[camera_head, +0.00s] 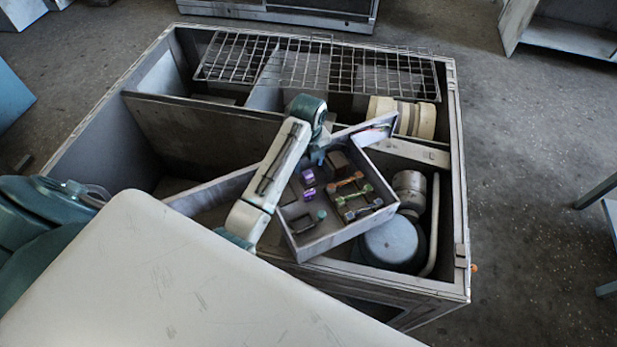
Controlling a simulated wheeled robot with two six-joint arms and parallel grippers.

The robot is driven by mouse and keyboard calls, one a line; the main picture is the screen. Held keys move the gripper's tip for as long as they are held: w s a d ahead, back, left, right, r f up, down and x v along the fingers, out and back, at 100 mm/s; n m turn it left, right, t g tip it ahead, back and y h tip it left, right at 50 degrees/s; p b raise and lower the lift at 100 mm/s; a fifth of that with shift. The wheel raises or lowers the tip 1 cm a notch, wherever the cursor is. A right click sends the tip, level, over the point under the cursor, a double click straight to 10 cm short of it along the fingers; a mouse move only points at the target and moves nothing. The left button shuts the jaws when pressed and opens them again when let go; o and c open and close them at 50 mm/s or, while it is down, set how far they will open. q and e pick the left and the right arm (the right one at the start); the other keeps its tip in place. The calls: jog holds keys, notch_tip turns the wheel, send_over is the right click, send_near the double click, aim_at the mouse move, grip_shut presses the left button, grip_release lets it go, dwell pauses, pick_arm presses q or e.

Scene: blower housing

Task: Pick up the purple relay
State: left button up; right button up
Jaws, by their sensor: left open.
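Two small purple pieces lie in the left part of a grey tray; the upper one (308,176) and the lower one (309,193) are close together. They are too small to tell which is the relay. My left arm reaches in from the left and bends down over the tray. My left gripper (318,157) is open, just above and slightly right of the upper purple piece. Its fingertips are small and partly hidden by the wrist. My right gripper is not in view.
The angled tray (337,238) also holds orange, green and dark parts. It sits over a compartmented housing with a wire grid (320,68) at the back. A blue-grey round part (392,243), a white curved tube (433,225) and cream rings (402,116) fill the right compartments.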

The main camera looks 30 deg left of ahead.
aim_at(308, 174)
pick_arm(q)
jog(key=f, duration=0.1)
jog(key=f+p, duration=0.1)
jog(key=f, duration=0.1)
jog(key=shift+s+d+f+p, duration=0.1)
jog(key=shift+s+p, duration=0.2)
jog(key=shift+f, duration=0.45)
jog(key=c, duration=0.8)
jog(key=shift+c, duration=0.5)
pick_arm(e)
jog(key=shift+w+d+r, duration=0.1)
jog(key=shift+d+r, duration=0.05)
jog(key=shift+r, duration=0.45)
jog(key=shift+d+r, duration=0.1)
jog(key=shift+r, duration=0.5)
pick_arm(q)
jog(key=shift+w, duration=0.1)
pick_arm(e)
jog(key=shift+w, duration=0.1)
